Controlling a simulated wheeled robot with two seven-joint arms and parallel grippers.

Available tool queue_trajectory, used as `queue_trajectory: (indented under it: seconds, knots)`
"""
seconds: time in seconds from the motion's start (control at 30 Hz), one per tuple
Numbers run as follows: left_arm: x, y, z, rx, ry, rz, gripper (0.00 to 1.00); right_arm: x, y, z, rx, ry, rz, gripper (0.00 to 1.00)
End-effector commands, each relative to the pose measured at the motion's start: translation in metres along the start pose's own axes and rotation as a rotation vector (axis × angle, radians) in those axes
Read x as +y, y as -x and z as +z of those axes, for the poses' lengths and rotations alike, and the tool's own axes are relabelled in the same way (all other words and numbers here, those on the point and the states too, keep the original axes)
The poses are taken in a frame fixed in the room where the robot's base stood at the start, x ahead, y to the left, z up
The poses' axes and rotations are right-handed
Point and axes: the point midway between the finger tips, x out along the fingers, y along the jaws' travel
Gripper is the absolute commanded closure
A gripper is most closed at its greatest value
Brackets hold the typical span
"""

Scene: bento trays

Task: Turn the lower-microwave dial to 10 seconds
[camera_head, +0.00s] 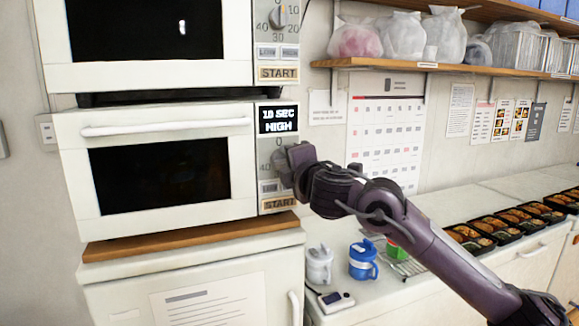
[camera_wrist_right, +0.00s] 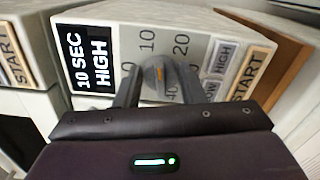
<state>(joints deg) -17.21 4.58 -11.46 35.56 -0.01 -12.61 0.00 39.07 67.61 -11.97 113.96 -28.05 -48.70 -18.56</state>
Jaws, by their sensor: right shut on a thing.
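The lower microwave (camera_head: 165,215) is white with a dark door window. Its display (camera_head: 278,120) reads "10 SEC HIGH", as it also does in the right wrist view (camera_wrist_right: 83,62). My right gripper (camera_head: 291,163) is at the control panel, below the display, and hides most of the dial in the head view. In the right wrist view the grey dial (camera_wrist_right: 157,70) sits between the two fingers, and my right gripper (camera_wrist_right: 160,84) is shut on it. Numbers 10 and 20 show beside the dial, and an orange mark shows on it. My left gripper is in neither view.
A START button (camera_head: 279,204) is close below my right gripper. An upper microwave (camera_head: 150,75) stands above. To the right, a white counter (camera_head: 340,308) holds a blue cup (camera_head: 363,262) and several filled bento trays (camera_head: 470,238). A wooden shelf (camera_head: 400,65) is above.

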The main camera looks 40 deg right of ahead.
Motion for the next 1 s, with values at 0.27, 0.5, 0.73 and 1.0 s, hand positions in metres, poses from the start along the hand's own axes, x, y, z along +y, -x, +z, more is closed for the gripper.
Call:
queue_trajectory:
  seconds: [0.27, 0.5, 0.73, 1.0]
  knots:
    - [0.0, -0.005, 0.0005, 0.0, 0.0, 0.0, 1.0, 0.0009, -0.0001, 0.0, 0.0, 0.195, -0.001, 0.87]
    - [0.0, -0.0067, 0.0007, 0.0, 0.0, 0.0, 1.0, 0.0017, -0.0001, -0.0007, 0.001, 0.289, -0.001, 0.87]
    - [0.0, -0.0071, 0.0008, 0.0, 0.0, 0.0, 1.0, 0.0018, -0.0001, -0.0009, 0.002, 0.322, -0.002, 0.87]
    - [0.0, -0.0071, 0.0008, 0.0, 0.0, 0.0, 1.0, 0.0019, -0.0001, -0.001, 0.002, 0.324, -0.002, 0.87]
